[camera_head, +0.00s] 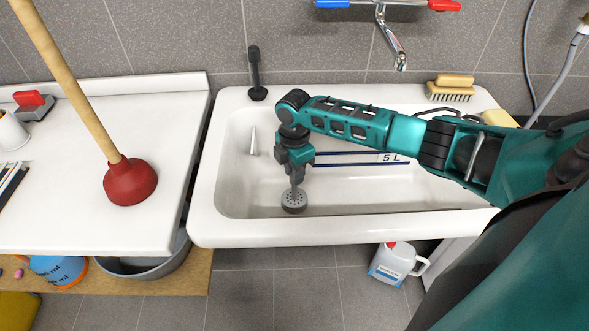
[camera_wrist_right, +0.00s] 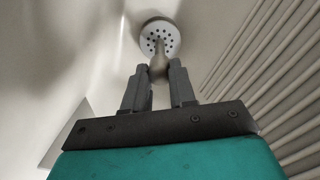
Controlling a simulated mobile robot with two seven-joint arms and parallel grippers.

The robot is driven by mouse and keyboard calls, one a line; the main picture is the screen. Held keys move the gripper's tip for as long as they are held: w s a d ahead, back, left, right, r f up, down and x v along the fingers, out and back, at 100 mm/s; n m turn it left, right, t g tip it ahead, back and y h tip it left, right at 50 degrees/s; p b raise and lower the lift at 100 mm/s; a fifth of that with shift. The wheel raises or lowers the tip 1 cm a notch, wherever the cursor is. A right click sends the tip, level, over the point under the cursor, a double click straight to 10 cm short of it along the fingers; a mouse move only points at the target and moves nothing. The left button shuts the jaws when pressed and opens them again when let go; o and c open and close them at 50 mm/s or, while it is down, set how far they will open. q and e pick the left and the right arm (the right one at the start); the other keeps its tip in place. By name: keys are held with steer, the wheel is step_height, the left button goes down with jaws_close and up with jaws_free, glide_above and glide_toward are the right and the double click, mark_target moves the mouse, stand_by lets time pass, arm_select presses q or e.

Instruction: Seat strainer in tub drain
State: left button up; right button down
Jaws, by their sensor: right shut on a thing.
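The white tub (camera_head: 345,228) stands in the middle of the head view. My right gripper (camera_head: 295,181) reaches down into its left part, shut on the strainer. The strainer (camera_head: 293,203) is a round grey disc with dark holes, low in the tub near the front wall. In the right wrist view the strainer (camera_wrist_right: 160,36) is ahead of the fingertips, with its grey stem between the two fingers of my right gripper (camera_wrist_right: 161,75). The drain is not visible, and I cannot tell whether the strainer touches the tub floor. My left gripper is out of view.
A black upright handle (camera_head: 257,75) stands on the tub's back left rim. A brush (camera_head: 450,92) lies at the back right, and a tap (camera_head: 391,40) hangs above. A red plunger (camera_head: 130,182) stands on the left counter (camera_head: 60,220). The tub's floor right of my gripper looks clear.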

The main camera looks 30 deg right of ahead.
steer(key=shift+f+b, duration=0.6)
steer(key=shift+f, duration=0.45)
steer(key=shift+r, duration=0.1)
steer(key=c, duration=0.8)
jaws_free()
steer(key=shift+c, duration=0.2)
step_height(320, 180, up, 13)
steer(key=p, duration=0.1)
steer(key=shift+p, duration=0.35)
steer(key=shift+s, duration=0.1)
